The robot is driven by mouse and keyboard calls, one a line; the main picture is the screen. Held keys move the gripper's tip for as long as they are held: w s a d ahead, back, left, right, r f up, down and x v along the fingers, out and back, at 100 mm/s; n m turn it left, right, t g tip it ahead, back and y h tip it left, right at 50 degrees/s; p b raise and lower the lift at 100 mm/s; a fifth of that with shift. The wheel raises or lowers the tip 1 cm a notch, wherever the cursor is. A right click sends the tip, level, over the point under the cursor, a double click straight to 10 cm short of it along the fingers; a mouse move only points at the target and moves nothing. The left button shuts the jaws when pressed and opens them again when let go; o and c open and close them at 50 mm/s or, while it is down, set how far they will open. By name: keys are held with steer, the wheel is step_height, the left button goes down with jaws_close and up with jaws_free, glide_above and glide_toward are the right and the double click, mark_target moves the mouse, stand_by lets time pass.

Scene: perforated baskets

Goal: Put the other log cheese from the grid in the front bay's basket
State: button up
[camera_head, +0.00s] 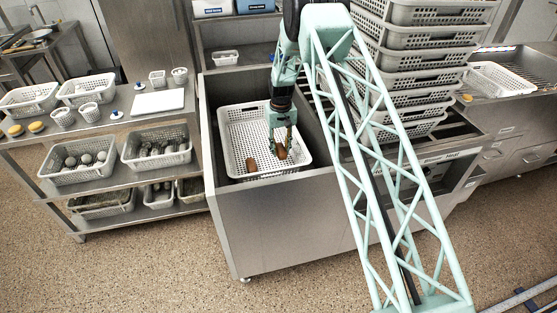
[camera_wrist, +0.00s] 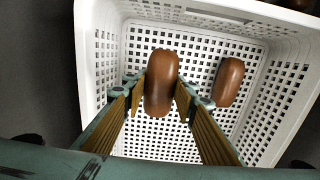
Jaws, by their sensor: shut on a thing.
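My gripper (camera_head: 280,141) points down inside the white perforated basket (camera_head: 225,137) in the steel front bay. Its fingers, also in the wrist view (camera_wrist: 157,92), are shut on a brown log cheese (camera_wrist: 160,80); this cheese also shows in the head view (camera_head: 281,152). The held cheese is over the basket floor; I cannot tell whether it touches it. A second brown log cheese (camera_wrist: 228,82) lies on the basket floor beside it, apart from it, and also shows in the head view (camera_head: 251,164). The grid is largely hidden behind my arm.
The steel bay's walls (camera_head: 245,215) surround the basket closely. A tall stack of white baskets (camera_head: 410,60) stands to the right. Shelves on the left hold filled baskets (camera_head: 75,178). A brown rounded thing (camera_wrist: 301,4) shows outside the basket at the wrist view's top right corner.

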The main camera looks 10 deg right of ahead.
mark_target(280, 148)
steer(key=shift+f, duration=1.25)
steer(key=shift+f, duration=0.1)
steer(key=shift+f+b, duration=0.5)
steer(key=shift+f, duration=1.3)
steer(key=shift+f, duration=0.1)
steer(key=o, duration=0.9)
steer(key=shift+o, duration=0.2)
steer(key=shift+r+p, duration=0.95)
steer(key=shift+r, duration=5.2)
